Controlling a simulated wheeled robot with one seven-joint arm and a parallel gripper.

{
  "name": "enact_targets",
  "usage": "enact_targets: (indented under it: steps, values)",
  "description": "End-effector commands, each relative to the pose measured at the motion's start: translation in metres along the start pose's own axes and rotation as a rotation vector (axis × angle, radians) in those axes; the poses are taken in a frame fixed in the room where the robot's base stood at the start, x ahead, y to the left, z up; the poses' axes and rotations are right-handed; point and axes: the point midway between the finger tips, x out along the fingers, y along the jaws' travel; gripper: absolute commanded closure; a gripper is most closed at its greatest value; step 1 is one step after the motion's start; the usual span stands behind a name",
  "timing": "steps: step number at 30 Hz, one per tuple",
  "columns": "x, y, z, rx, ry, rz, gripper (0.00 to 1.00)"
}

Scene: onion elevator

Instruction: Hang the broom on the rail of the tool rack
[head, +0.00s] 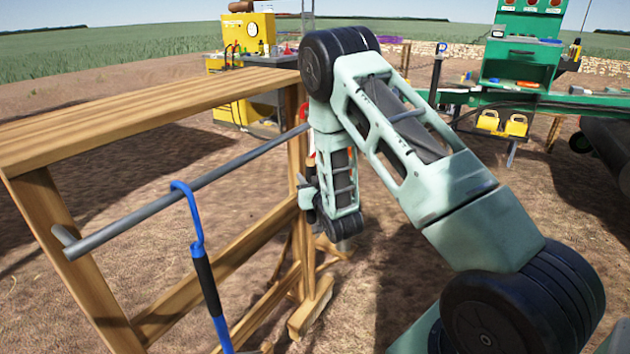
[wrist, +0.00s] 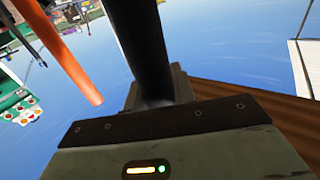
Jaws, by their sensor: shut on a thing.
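The wooden tool rack (head: 150,95) stands at the left in the head view, with a grey metal rail (head: 130,218) along its side. My gripper (head: 311,192) is low beside the rack's far post, partly hidden by my arm. In the wrist view my gripper (wrist: 155,92) is shut on a black grip, which I take to be the broom's (wrist: 142,45). An orange-red hook end (wrist: 75,62) shows beside that grip. A bit of red shows near the rail's far end in the head view. I cannot tell whether the hook is around the rail. The broom's head is hidden.
A blue-hooked tool with a black grip (head: 206,280) hangs on the near part of the rail. A yellow workstation (head: 250,35) stands behind the rack. A green machine (head: 520,60) stands at the back right. Open dirt lies right of the rack.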

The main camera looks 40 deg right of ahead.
Motion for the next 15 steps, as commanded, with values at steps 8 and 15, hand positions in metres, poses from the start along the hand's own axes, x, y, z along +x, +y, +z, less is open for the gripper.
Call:
enact_targets:
  steps: [8, 15]
  values:
    - [0.018, -0.013, -0.001, 0.001, 0.003, -0.001, 1.00]
    - [0.032, -0.024, -0.001, 0.001, 0.003, -0.002, 1.00]
